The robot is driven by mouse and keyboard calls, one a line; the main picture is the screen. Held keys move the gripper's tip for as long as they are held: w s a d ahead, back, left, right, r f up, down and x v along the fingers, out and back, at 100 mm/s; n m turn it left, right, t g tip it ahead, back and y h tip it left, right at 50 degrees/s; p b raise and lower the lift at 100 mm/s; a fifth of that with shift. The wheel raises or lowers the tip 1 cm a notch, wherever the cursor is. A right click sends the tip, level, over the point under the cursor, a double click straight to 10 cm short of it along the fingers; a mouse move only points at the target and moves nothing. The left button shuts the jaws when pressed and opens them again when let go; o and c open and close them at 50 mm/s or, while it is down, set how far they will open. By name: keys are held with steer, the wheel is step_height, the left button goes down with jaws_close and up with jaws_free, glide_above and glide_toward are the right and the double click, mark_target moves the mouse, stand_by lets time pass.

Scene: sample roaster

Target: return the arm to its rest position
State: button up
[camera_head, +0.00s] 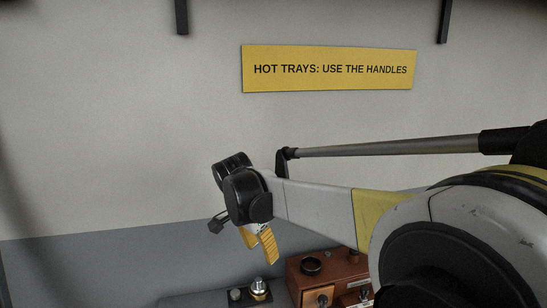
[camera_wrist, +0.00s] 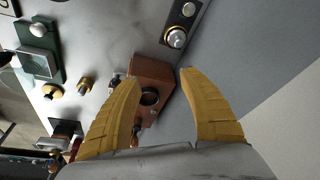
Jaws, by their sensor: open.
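My gripper (camera_head: 267,252) hangs at the end of my raised arm, left of centre in the head view, with its yellow fingers pointing down. In the wrist view my gripper (camera_wrist: 160,67) shows two yellow fingers spread apart with nothing held between them. The arm reaches in from the right edge of the head view, in front of the wall. A brown wooden box (camera_head: 327,268) with a dark round opening on top is below and right of the fingers. In the wrist view the box (camera_wrist: 154,78) shows between and behind the fingers.
A dark device with a metal knob (camera_head: 259,288) stands left of the box. A yellow sign (camera_head: 329,69) hangs on the wall. In the wrist view, a green device (camera_wrist: 40,50) and brass fittings (camera_wrist: 85,84) sit on a pale surface at left. The wall area left of the gripper is clear.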

steer(key=s+d+r+n+t+y, duration=0.2)
steer(key=s+d+r+n, duration=0.25)
steer(key=s+d, duration=0.8)
steer(key=s+d+f+n+t, duration=0.1)
steer(key=s+d+f+n, duration=0.1)
steer(key=s+d, duration=0.3)
steer(key=s+d+f+n+t, duration=0.1)
steer(key=s+d+f+n, duration=0.1)
steer(key=s+d, duration=0.3)
steer(key=shift+s+f+t, duration=0.25)
steer(key=shift+s+t, duration=0.05)
steer(key=shift+s, duration=0.65)
